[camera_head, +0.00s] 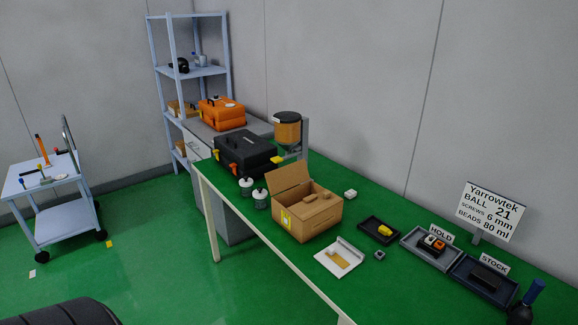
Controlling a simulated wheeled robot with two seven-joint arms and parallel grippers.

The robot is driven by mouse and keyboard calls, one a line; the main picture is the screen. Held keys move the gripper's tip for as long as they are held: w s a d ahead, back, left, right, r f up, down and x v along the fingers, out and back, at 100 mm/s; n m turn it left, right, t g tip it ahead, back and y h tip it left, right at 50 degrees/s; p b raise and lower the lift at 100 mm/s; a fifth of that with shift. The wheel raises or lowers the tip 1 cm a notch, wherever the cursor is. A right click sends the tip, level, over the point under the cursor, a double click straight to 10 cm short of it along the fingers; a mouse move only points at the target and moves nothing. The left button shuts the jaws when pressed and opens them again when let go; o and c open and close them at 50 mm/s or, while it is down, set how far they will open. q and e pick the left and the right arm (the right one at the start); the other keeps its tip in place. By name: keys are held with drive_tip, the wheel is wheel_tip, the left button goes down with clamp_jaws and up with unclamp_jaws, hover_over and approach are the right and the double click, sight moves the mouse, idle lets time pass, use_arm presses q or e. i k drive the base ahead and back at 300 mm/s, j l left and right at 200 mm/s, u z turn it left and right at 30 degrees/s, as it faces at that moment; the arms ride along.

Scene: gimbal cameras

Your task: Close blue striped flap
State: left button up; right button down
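A cardboard box (317,218) stands on the green table, with a yellow label on its front left side. One flap (289,179) stands raised at the box's back left edge. The right part of the box's top looks covered by brown cardboard, with small dark marks on it. No blue stripes can be made out on any flap at this size. The inside of the box is mostly hidden. Neither of my grippers is in view.
The green table (262,226) holds a white tray (324,258) before the box, and small dark trays (368,234) to its right. Two bottles (260,199), a black case (243,155) and a dispenser (287,130) stand behind left. A sign (489,212) stands at right.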

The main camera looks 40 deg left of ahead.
sight(281, 179)
drive_tip(key=i+j+z, duration=0.15)
drive_tip(key=j+z, duration=0.15)
drive_tip(key=j, duration=1.05)
drive_tip(key=j+z, duration=0.3)
drive_tip(key=j, duration=1.1)
